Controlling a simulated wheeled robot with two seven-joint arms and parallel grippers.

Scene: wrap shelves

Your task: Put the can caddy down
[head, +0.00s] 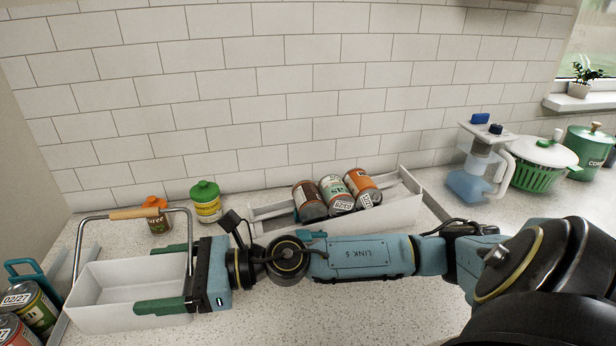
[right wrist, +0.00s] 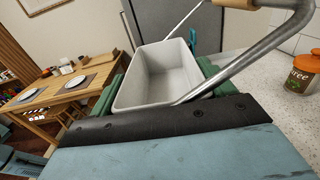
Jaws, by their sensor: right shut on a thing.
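The can caddy (head: 118,322) is an empty, pale grey open bin with a metal hoop handle and a wooden grip (head: 134,213). It is at the lower left of the head view, and its inside also shows in the right wrist view (right wrist: 160,75). My right gripper (head: 162,278) has its green fingers along two opposite sides of the caddy and is shut on it. The caddy looks about level. I cannot tell whether its base touches the counter. My left gripper is not in view.
Cans stand in a rack (head: 50,330) left of the caddy. An orange-lidded jar (head: 158,216) and a green-lidded jar (head: 206,202) stand behind it. A white tray (head: 395,215) holds 3 cans. A jug (head: 470,180) and a green basket (head: 540,172) stand right. Speckled counter (head: 270,318) is bare in front.

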